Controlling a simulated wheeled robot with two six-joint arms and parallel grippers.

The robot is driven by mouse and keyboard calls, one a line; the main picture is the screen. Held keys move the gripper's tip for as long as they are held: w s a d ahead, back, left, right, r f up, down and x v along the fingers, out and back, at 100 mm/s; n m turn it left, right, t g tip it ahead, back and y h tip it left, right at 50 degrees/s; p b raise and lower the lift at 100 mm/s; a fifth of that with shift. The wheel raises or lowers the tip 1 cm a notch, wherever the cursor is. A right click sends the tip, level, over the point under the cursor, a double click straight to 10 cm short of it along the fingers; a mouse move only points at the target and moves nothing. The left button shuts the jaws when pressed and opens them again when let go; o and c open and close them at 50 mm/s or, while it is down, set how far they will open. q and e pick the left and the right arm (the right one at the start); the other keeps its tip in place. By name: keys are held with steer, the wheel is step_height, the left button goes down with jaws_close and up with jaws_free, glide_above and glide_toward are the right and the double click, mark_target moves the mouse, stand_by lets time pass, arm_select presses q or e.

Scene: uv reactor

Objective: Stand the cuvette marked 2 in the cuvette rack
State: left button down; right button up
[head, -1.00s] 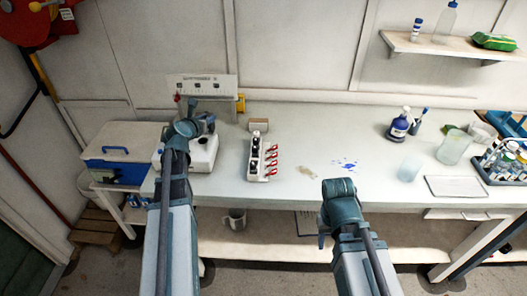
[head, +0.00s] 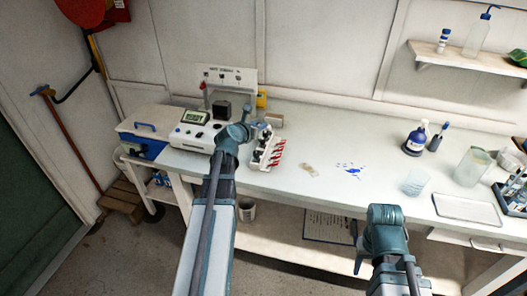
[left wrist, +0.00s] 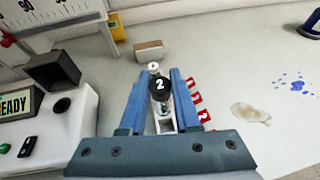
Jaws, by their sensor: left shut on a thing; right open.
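In the left wrist view, the cuvette marked 2 (left wrist: 160,84) shows its black cap with a white 2, between the fingers of my left gripper (left wrist: 160,88). My left gripper (head: 247,125) is shut on it beside the rack in the head view; its arm hides the cuvette there. The white cuvette rack (head: 266,153) has several red tags on its right side. In the left wrist view, the rack (left wrist: 165,124) lies below the cuvette; whether the cuvette touches it cannot be told. My right gripper (head: 359,252) is open and empty, low in front of the bench.
The white reactor unit (head: 190,137) with a dark open-looking box (head: 221,110) stands left of the rack. A small tan block (head: 275,120) sits behind it. A jug (head: 471,167) stands further right.

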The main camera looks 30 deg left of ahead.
mark_target(263, 143)
arm_select(q)
steer(key=shift+f+b, duration=4.5)
steer(key=shift+f, duration=0.25)
steer(key=shift+f, duration=0.1)
steer(key=shift+f, duration=0.15)
steer(key=c, duration=0.6)
jaws_free()
steer(key=shift+r, duration=0.2)
steer(key=shift+s+d+r, duration=0.1)
steer(key=shift+s+r, duration=0.15)
steer(key=shift+s, duration=0.05)
steer(key=p+v, duration=0.4)
steer(key=v, duration=0.7)
steer(key=shift+s+p, duration=0.2)
steer(key=shift+p, duration=0.1)
